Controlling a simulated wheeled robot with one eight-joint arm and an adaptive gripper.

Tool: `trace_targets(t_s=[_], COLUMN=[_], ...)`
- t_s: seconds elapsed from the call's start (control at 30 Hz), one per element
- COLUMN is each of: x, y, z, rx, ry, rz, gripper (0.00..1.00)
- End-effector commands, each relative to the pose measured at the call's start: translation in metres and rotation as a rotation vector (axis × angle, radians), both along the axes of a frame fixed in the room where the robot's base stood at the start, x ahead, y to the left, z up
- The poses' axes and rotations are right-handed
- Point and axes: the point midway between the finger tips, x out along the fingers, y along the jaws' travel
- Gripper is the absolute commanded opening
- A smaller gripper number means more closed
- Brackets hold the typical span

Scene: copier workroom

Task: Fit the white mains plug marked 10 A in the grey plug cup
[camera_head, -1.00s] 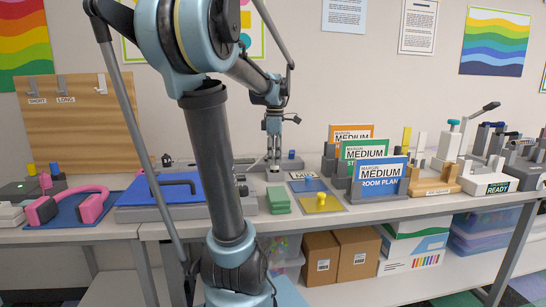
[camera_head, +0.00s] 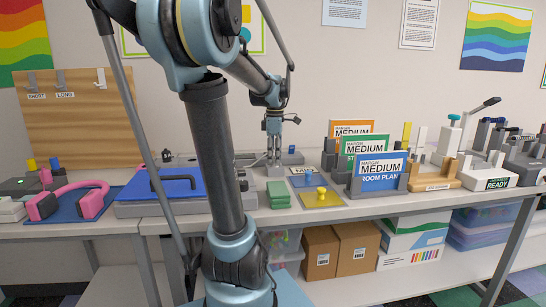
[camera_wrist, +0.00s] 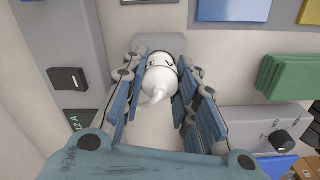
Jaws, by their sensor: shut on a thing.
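My gripper (camera_wrist: 160,90) is shut on a white plug (camera_wrist: 162,80), with its blue finger pads on both sides of it. The plug's pale cord end points toward the camera, and its rating mark cannot be read. A light grey block (camera_wrist: 158,42), which may be the plug cup, lies just beyond and under the plug. The plug's far end is hidden, so I cannot tell whether it is seated or above the block. In the head view my gripper (camera_head: 274,165) is small, low over the back of the table, and the plug cannot be made out.
In the wrist view a grey unit with a black switch (camera_wrist: 68,79) and a 12 A label stands left, and a grey unit with a knob (camera_wrist: 268,132) right. Green blocks (camera_head: 279,194) lie in front of my gripper. Card stands (camera_head: 380,172) stand to the right.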

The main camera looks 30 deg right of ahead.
Motion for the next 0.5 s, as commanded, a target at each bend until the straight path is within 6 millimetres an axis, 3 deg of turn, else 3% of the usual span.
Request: trace_targets(t_s=[0.23,0.27,0.33,0.37,0.5], x=[0.0001,0.0000,0.0000,0.0000,0.0000], y=[-0.0001,0.0000,0.0000,0.0000,0.0000], z=[-0.0049,-0.0051,-0.0048,-0.0048,-0.0048], rx=[0.000,0.000,0.000,0.000,0.000], ry=[0.000,0.000,0.000,0.000,0.000], rz=[0.000,0.000,0.000,0.000,0.000], gripper=[0.04,0.30,0.45,0.51,0.51])
